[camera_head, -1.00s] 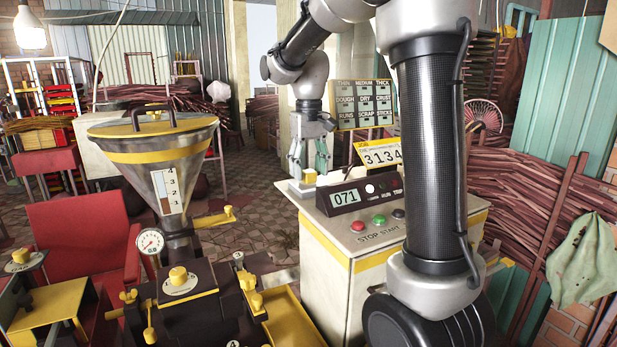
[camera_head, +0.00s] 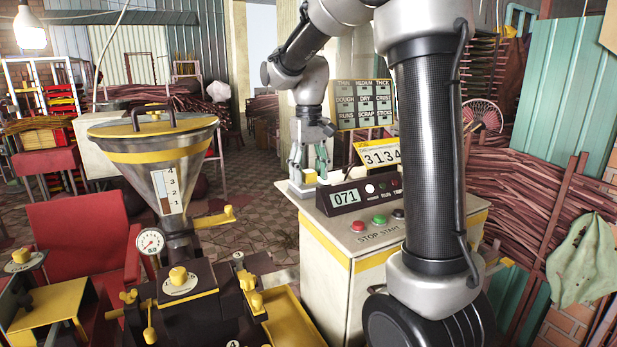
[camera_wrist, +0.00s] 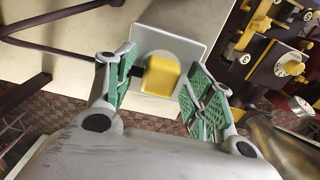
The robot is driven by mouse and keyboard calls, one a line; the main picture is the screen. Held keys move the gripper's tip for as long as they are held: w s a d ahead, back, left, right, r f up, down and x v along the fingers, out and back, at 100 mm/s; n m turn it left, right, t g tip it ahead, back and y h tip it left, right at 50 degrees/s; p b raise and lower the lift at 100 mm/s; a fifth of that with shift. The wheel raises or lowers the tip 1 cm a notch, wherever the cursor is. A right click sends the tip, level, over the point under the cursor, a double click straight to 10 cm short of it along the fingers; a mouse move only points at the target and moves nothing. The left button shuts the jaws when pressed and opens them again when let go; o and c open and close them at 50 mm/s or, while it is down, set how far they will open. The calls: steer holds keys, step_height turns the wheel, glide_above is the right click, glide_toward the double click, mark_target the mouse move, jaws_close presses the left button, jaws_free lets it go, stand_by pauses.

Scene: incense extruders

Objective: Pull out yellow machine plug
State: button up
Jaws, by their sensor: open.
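The yellow plug (camera_wrist: 160,76) sits in a pale square socket plate (camera_wrist: 190,50) on the cabinet, with a dark cord on its left side in the wrist view. In the head view the plug (camera_head: 309,177) shows as a small yellow block at the cabinet's far left corner. My gripper (camera_wrist: 158,90) is open, with green pads on both sides of the plug. In the head view my gripper (camera_head: 308,172) points down at the plug.
The control box (camera_head: 358,194) reading 071, the stop and start buttons (camera_head: 379,220) and a 3134 card (camera_head: 379,155) are right of my gripper on the cabinet (camera_head: 345,285). The extruder with its hopper (camera_head: 160,165) stands left. Tiled floor (camera_head: 265,195) lies between.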

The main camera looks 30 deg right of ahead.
mark_target(309, 171)
jaws_close()
steer(key=shift+r, duration=3)
